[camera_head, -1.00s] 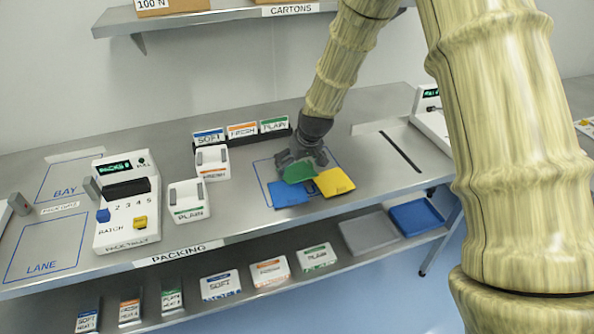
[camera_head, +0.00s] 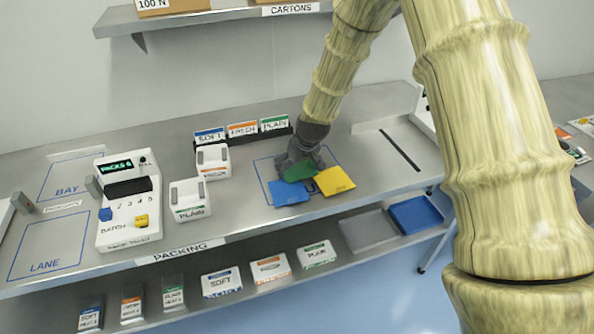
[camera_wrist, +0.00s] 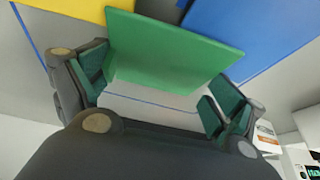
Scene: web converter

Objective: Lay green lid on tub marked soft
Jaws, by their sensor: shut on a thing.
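A green lid (camera_head: 299,172) lies over the inner edges of a blue lid (camera_head: 289,192) and a yellow lid (camera_head: 334,181) on the bench. My gripper (camera_head: 300,164) is down at its far edge. In the wrist view the green lid (camera_wrist: 170,50) reaches between the two fingers of my gripper (camera_wrist: 158,88), which are shut on it. A white pack with a blue band reading SOFT (camera_head: 221,284) sits on the lower shelf. A blue SOFT label (camera_head: 209,136) also stands in the rear rack. The two white tubs on the bench read PLAIN (camera_head: 190,200) and, less clearly, FRESH (camera_head: 212,162).
A white batch machine (camera_head: 128,205) stands left of the tubs. A grey tray (camera_head: 367,231) and a blue tray (camera_head: 415,214) lie on the lower shelf at right. The bench right of the yellow lid is mostly clear, with a dark slot (camera_head: 400,151).

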